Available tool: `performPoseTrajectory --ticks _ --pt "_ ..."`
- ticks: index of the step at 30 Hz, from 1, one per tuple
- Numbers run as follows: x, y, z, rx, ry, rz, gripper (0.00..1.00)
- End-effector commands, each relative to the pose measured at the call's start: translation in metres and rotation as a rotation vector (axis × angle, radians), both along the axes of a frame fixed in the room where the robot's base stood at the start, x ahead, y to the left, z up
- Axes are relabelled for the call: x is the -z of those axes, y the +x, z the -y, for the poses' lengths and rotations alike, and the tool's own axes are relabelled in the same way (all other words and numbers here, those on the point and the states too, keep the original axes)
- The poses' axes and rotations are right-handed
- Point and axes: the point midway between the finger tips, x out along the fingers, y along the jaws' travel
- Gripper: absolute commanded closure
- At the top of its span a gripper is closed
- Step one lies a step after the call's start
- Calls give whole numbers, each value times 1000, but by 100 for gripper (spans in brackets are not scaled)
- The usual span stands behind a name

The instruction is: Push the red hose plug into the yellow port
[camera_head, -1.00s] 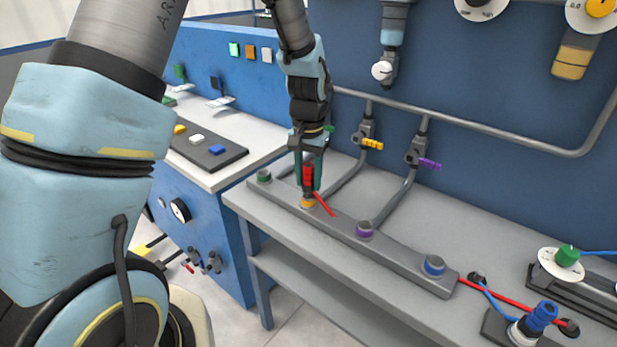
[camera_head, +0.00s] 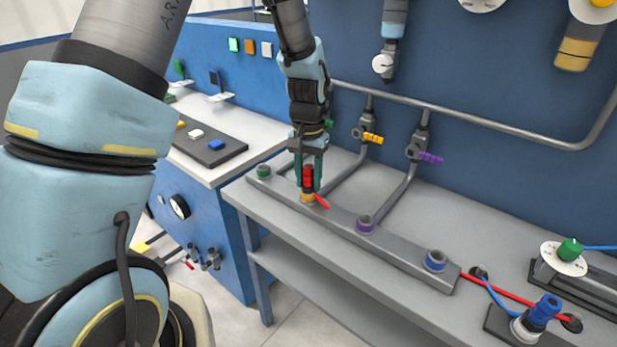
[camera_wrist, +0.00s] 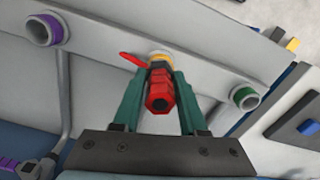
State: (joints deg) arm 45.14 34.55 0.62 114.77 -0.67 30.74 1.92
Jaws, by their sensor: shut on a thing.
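The red hose plug (camera_head: 308,176) stands upright between the fingers of my gripper (camera_head: 308,184), which is shut on it. Its lower end meets the yellow port (camera_head: 307,198) on the grey manifold bar (camera_head: 400,250). In the wrist view the red plug (camera_wrist: 160,88) sits between the two green fingers (camera_wrist: 158,98), and part of the yellow port (camera_wrist: 158,54) shows behind it. A short red hose end sticks out beside the port. The plug's tip is hidden, so I cannot tell how deep it sits.
The green port (camera_head: 263,171) lies left of the yellow one; the purple port (camera_head: 365,224) and blue port (camera_head: 434,261) lie right. Grey pipes with a yellow-handled valve (camera_head: 371,137) and a purple-handled valve (camera_head: 430,158) rise behind. A blue plug (camera_head: 543,312) stands at front right.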

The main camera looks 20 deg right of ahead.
Motion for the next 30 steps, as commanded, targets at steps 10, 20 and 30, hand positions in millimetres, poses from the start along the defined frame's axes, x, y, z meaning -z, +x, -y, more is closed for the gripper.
performPoseTrajectory --ticks 10,20,30 --pt "-1 0 0 0 -1 1 37" --pt "-1 0 0 0 -1 1 23" --pt "-38 2 2 0 -6 6 23"
